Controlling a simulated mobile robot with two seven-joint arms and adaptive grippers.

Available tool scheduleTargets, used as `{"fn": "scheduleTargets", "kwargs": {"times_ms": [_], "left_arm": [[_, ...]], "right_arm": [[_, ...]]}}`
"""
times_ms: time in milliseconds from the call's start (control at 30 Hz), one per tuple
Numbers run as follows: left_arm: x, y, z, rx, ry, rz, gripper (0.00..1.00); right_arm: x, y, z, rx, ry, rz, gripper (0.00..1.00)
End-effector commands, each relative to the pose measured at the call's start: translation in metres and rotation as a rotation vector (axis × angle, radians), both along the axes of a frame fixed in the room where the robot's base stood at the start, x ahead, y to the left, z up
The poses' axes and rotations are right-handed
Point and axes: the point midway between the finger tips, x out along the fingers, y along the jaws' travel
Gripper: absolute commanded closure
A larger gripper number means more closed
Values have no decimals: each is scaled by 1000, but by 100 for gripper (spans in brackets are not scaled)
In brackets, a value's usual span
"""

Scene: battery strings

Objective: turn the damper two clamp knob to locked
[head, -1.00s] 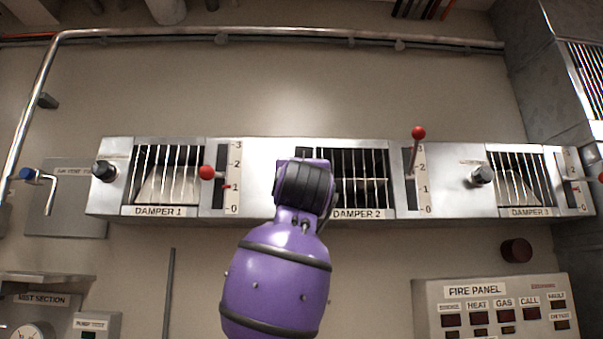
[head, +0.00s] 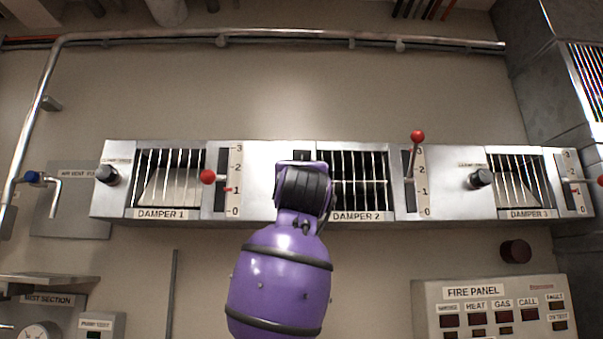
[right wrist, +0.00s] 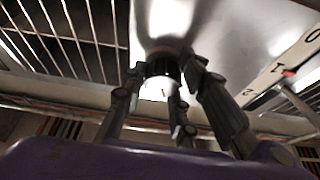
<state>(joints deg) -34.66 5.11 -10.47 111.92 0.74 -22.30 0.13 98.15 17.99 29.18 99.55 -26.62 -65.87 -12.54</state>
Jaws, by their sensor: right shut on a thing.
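The damper two unit shows at the middle of the head view, with its barred grille (head: 360,180) and a lever with a red ball (head: 417,136) raised near the top of its scale. My right arm covers its clamp knob there. In the right wrist view the clamp knob (right wrist: 163,70) is dark with a pale end face, standing out from the metal panel. My right gripper (right wrist: 168,84) has its fingers around the knob and is shut on it. Which way the knob is turned cannot be read. My left gripper is not in view.
Damper 1 (head: 167,176), with its own clamp knob (head: 107,176), is at the left. Damper 3 (head: 518,180) and its knob (head: 480,179) are at the right. A pipe (head: 280,35) runs above. A fire panel (head: 497,308) is below right.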

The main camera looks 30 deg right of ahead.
Motion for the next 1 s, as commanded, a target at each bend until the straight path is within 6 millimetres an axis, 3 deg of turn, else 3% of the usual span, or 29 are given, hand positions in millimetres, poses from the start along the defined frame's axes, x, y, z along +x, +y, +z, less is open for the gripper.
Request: {"fn": "scheduleTargets", "kwargs": {"times_ms": [233,1000], "left_arm": [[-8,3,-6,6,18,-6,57],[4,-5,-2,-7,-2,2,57]], "right_arm": [[0,-1,0,-1,-5,-3,99],[0,-1,-1,0,-5,-1,99]]}}
